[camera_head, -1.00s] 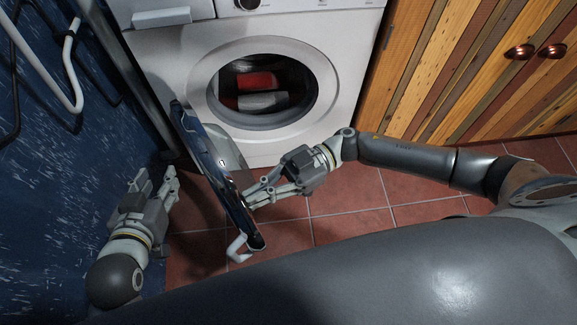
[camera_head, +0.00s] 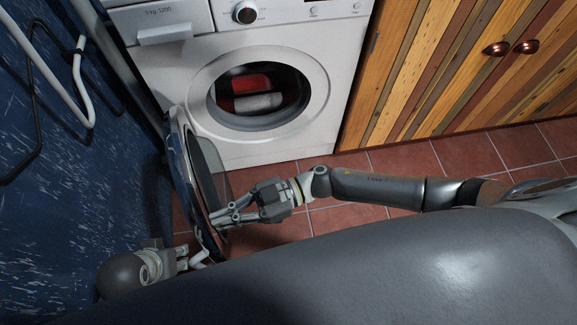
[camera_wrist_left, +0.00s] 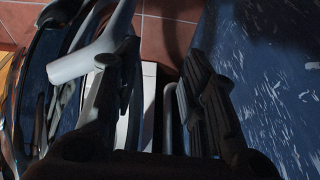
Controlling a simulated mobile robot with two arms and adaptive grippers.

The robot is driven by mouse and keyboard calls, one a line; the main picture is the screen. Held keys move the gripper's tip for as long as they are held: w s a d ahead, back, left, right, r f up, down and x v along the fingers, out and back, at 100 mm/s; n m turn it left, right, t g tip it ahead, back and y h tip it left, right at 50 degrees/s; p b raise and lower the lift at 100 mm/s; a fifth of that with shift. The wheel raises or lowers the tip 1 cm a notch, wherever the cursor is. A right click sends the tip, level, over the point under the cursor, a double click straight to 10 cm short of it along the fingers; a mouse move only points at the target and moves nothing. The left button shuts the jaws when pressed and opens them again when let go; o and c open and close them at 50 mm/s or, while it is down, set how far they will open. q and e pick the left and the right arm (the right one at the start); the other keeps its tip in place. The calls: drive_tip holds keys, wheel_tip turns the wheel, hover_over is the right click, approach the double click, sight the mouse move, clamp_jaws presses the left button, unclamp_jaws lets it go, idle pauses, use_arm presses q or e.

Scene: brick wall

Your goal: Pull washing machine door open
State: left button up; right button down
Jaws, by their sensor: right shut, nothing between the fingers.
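The white washing machine (camera_head: 155,80) stands against the back with its round drum opening uncovered. Its round door (camera_head: 177,165), dark-rimmed with glass, is swung wide open to the left and seen nearly edge-on in the head view. The white door handle (camera_head: 200,258) is at the door's near end; it also shows in the left wrist view (camera_wrist_left: 85,62). My right gripper (camera_head: 212,220) is shut and empty, its fingertips at the door's inner side. My left gripper (camera_head: 190,258) is low on the door's outer side near the handle; its fingers are apart in the wrist view (camera_wrist_left: 160,85).
Red and grey laundry (camera_head: 255,90) lies in the drum. A blue wall (camera_head: 60,190) with a white pipe (camera_head: 85,90) is close on the left. A striped wooden cabinet (camera_head: 440,80) stands on the right. Red floor tiles (camera_head: 400,160) are clear in front of it.

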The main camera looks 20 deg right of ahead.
drive_tip(key=shift+d, duration=0.2)
drive_tip(key=w+d, duration=0.1)
drive_tip(key=d, duration=1.1)
drive_tip(key=shift+w, duration=0.1)
